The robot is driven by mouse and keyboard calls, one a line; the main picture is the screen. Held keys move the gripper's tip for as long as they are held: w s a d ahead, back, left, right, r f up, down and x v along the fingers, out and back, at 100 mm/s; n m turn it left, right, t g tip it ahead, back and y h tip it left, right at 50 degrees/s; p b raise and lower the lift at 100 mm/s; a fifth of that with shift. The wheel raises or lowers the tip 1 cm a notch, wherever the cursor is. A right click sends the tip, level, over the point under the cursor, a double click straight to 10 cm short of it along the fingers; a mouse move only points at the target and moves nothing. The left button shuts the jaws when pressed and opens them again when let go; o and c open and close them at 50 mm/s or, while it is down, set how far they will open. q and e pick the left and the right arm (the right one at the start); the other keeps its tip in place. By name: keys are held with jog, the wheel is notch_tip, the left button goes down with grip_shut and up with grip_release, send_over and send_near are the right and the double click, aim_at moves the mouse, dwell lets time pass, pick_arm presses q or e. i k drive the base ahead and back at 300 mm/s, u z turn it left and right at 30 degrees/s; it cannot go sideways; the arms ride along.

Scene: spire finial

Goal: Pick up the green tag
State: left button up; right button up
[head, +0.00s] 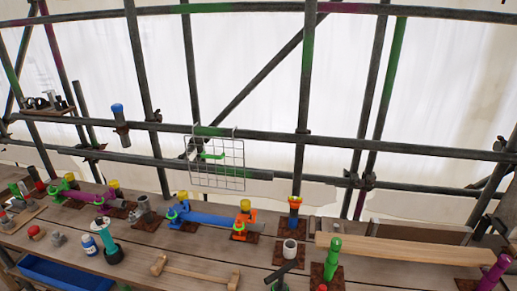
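A small flat green piece (212,156), which looks like the green tag, is at the wire rack (231,178) in the middle of the head view. The rack hangs from the horizontal scaffold rail above the far edge of the plank deck. I cannot tell whether the green piece hangs on the wires or rests behind them. Neither of my grippers is visible in the head view.
A plank deck (190,263) carries blue and purple pipes with coloured clamps. Scaffold poles cross behind.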

aim_at(12, 186)
jog(key=u, duration=1.6)
